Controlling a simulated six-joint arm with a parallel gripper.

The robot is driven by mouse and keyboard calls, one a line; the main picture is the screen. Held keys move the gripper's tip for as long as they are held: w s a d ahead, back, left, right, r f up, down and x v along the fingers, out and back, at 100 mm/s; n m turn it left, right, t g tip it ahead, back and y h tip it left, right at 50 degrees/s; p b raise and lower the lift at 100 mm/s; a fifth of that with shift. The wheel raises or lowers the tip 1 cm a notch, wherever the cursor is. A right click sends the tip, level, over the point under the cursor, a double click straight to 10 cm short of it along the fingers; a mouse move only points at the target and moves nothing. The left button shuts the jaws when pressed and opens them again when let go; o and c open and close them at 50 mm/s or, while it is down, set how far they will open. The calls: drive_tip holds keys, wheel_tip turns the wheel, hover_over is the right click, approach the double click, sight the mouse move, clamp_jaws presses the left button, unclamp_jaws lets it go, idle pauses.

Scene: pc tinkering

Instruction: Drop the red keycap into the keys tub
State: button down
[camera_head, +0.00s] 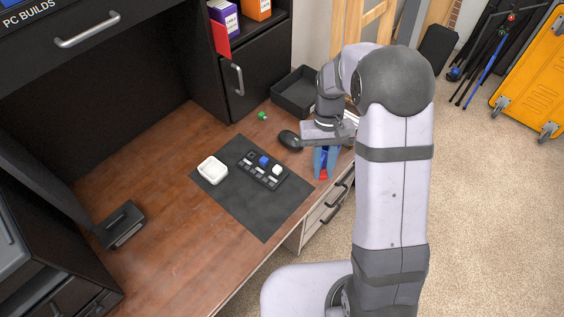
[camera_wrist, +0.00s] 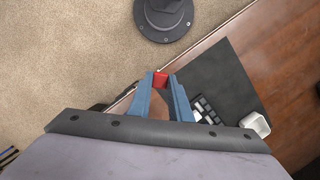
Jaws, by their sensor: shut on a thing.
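The red keycap (camera_head: 323,174) is held between the blue fingertips of my gripper (camera_head: 324,172), above the desk's front edge at the right of the dark mat. In the wrist view the keycap (camera_wrist: 160,79) sits between the two fingertips (camera_wrist: 161,80). The white tub (camera_head: 212,170), which I take as the keys tub, stands open at the mat's left side, apart from my gripper. In the wrist view the tub (camera_wrist: 255,125) is to the right. Its inside is hard to make out.
A small black keypad (camera_head: 262,173) with blue and white keycaps lies on the mat (camera_head: 262,215) between tub and gripper. A mouse (camera_head: 290,140), a green piece (camera_head: 262,115) and a black tray (camera_head: 296,92) are farther back. The desk's left middle is clear.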

drive_tip(key=s+a+f+n+h+p, duration=0.1)
drive_tip(key=a+f+n, duration=0.25)
drive_tip(key=a, duration=0.85)
drive_tip(key=s+a+f+n+h, duration=0.1)
drive_tip(key=a+f+n, duration=0.3)
drive_tip(key=a, duration=0.7)
drive_tip(key=w+a+r+n+t, duration=0.1)
drive_tip(key=w+a+n+t, duration=0.1)
drive_tip(key=n, duration=0.7)
drive_tip(key=w+a+r+n+t+y, duration=0.1)
drive_tip(key=w+a+n, duration=0.4)
drive_tip(key=n, duration=0.5)
drive_tip(key=w+a+r+n+t+y, duration=0.1)
drive_tip(key=w+a+r+n+t, duration=0.1)
drive_tip(key=w+n, duration=0.4)
drive_tip(key=a+n, duration=0.1)
drive_tip(key=n, duration=0.2)
drive_tip(key=shift+w+a+r+n+t, duration=0.2)
drive_tip(key=shift+a+r+n+t, duration=0.05)
drive_tip(key=shift+r+n+t, duration=0.15)
drive_tip(key=shift+f, duration=0.1)
drive_tip(key=shift+f+b, duration=2.7)
drive_tip(key=shift+f, duration=0.55)
